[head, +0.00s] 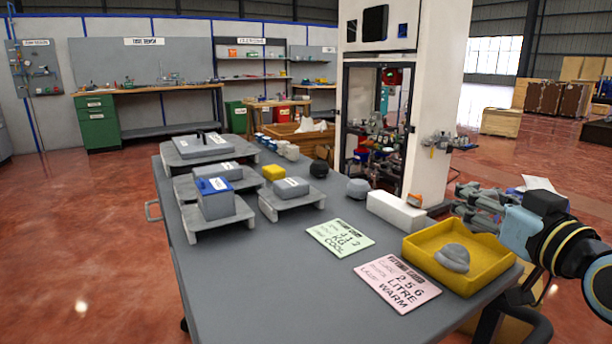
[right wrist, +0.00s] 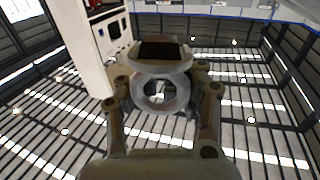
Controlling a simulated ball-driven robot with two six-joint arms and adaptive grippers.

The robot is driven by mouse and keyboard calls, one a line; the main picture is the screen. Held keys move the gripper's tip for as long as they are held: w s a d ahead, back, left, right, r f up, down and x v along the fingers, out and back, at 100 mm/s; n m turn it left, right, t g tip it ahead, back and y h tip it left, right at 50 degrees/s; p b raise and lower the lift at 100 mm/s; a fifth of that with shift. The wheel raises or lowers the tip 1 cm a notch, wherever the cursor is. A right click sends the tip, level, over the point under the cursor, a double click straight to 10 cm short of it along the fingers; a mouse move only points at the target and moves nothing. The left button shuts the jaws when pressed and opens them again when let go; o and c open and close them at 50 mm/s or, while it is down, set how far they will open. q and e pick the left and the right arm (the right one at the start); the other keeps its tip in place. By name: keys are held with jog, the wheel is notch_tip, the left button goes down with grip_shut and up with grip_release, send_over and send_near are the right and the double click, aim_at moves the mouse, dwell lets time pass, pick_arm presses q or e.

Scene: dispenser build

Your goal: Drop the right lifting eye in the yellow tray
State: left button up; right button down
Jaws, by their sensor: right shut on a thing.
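The yellow tray (head: 482,288) sits at the right end of the grey table, with a grey rounded piece (head: 453,258) lying in it. My right gripper (head: 468,203) is above the tray's back edge, reaching in from the right. In the right wrist view my right gripper (right wrist: 160,100) is shut on the lifting eye (right wrist: 148,103), a grey ring with a flange and a dark square end. In the head view I cannot make out the eye clearly between the fingers. My left gripper is not in view.
A white block (head: 396,212) stands behind the tray. A pink card (head: 397,283) and a green card (head: 340,238) lie left of it. Grey stands (head: 218,222) with blocks fill the table's left side. A white cabinet (head: 436,100) rises behind the table.

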jog(key=c, duration=0.7)
grip_release()
jog(key=shift+f, duration=0.1)
jog(key=shift+s, duration=0.2)
jog(key=v, duration=0.7)
jog(key=shift+s, duration=0.15)
